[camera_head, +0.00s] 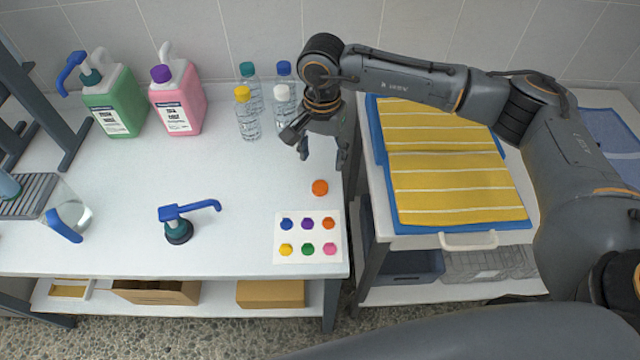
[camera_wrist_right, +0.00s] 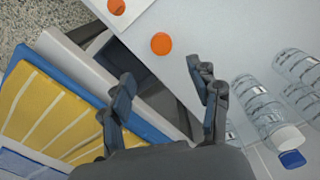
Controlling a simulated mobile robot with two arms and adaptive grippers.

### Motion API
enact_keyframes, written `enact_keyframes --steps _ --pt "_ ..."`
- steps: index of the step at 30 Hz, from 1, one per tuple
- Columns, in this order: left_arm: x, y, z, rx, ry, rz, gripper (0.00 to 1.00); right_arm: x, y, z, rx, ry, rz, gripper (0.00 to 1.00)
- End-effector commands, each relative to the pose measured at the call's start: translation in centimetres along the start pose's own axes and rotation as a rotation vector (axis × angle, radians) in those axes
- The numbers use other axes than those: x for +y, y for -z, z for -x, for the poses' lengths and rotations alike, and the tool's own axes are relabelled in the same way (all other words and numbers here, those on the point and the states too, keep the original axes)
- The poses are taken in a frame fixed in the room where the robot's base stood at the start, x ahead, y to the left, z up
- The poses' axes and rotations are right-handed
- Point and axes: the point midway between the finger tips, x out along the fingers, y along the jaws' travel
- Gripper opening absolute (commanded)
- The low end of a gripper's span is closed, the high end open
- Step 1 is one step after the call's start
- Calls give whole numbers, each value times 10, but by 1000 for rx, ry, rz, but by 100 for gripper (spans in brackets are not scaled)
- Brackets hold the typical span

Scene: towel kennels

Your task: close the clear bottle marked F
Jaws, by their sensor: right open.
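Several clear bottles stand at the back of the white table: one with a yellow cap (camera_head: 242,93), one with a teal cap (camera_head: 247,69), one with a blue cap (camera_head: 284,68) and one with a white cap (camera_head: 281,91). No letter F is readable on any of them. A loose orange cap (camera_head: 320,187) lies on the table; it also shows in the right wrist view (camera_wrist_right: 161,43). My right gripper (camera_head: 322,153) is open and empty above the table's right edge, right of the bottles and behind the orange cap. My left gripper is out of view.
A card with coloured caps or dots (camera_head: 297,237) lies at the front right. A pump head (camera_head: 179,232), green jug (camera_head: 115,105) and pink jug (camera_head: 179,100) are further left. Right of a gap stands a cart with a yellow striped towel (camera_head: 445,165). The table's middle is clear.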

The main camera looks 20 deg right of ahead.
Motion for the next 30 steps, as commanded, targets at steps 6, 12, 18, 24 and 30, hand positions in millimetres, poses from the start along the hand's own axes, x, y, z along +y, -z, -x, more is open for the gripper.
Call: enact_keyframes --steps 6,12,18,24,30 --pt "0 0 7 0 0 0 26 0 -1 -35 -2 0 2 62" --pt "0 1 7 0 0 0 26 0 -1 -44 0 1 2 62" --pt "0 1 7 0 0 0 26 0 -1 -44 0 1 2 62" --pt "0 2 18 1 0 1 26 -1 -3 -61 -3 -2 0 62" --pt "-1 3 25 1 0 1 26 -3 -3 -90 -2 -1 0 62"
